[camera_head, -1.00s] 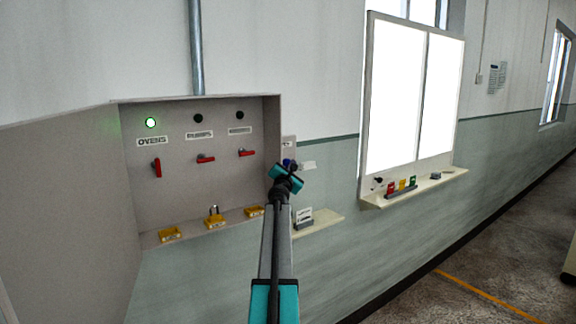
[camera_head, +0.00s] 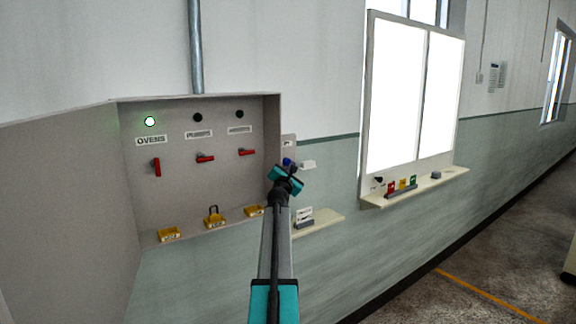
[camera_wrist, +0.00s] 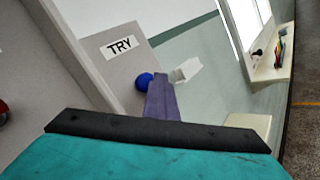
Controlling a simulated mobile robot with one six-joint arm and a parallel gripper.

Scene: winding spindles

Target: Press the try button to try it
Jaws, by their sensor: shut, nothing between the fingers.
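The try button is a round blue knob (camera_wrist: 144,80) on a narrow grey panel, under a white label reading TRY (camera_wrist: 119,46). It also shows in the head view (camera_head: 287,162), just above my gripper. My gripper (camera_wrist: 158,80) is shut, and its fingers point at the panel. In the wrist view the fingertips overlap the button's right edge and hide part of it. I cannot tell whether they touch it.
A small white part (camera_wrist: 186,70) juts out right of the button. A shelf (camera_head: 430,186) with coloured items stands further right.

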